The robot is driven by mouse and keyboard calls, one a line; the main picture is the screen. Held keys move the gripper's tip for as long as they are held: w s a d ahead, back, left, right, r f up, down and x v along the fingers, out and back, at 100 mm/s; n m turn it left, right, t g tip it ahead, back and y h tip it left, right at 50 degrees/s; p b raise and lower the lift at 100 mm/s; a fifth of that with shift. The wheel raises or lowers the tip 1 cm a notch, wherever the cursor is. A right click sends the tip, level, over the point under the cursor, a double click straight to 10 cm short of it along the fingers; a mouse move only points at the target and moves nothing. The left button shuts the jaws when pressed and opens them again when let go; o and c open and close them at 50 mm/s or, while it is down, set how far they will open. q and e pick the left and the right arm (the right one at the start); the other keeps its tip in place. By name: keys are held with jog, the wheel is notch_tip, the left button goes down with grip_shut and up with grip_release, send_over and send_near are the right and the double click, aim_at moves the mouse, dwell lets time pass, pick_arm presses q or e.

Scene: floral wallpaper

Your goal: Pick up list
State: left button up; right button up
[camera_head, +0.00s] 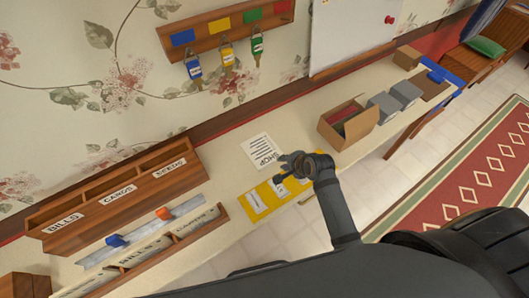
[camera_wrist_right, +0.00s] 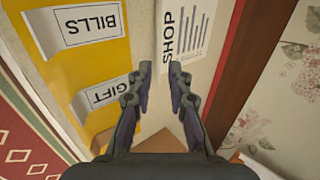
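The list is a white sheet headed SHOP (camera_head: 258,148), lying flat on the narrow shelf against the wall. It also shows at the top of the right wrist view (camera_wrist_right: 187,35). My right gripper (camera_head: 284,167) is just beside the sheet's lower right corner in the head view. In the right wrist view its two fingers (camera_wrist_right: 161,70) are apart with nothing between them, and the sheet lies beyond the tips. I cannot tell the exact height of the fingers above the shelf. My left gripper is not in view.
A yellow mat (camera_head: 258,200) with papers marked BILLS and GIFT lies beside the list. A wooden sorter (camera_head: 70,225) stands at left, an open cardboard box (camera_head: 362,131) and grey boxes (camera_head: 405,93) at right. Padlocks hang on the wall rack (camera_head: 205,42).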

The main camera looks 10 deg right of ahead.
aim_at(277, 167)
jog(key=shift+d+p+x, duration=0.1)
jog(key=shift+p+x, duration=0.15)
jog(key=shift+x, duration=1.5)
jog(key=shift+d+p+x, duration=0.15)
jog(key=shift+p+x, duration=0.05)
jog(key=shift+x, duration=1.5)
jog(key=shift+c, duration=0.2)
jog(key=shift+s, duration=0.1)
grip_shut()
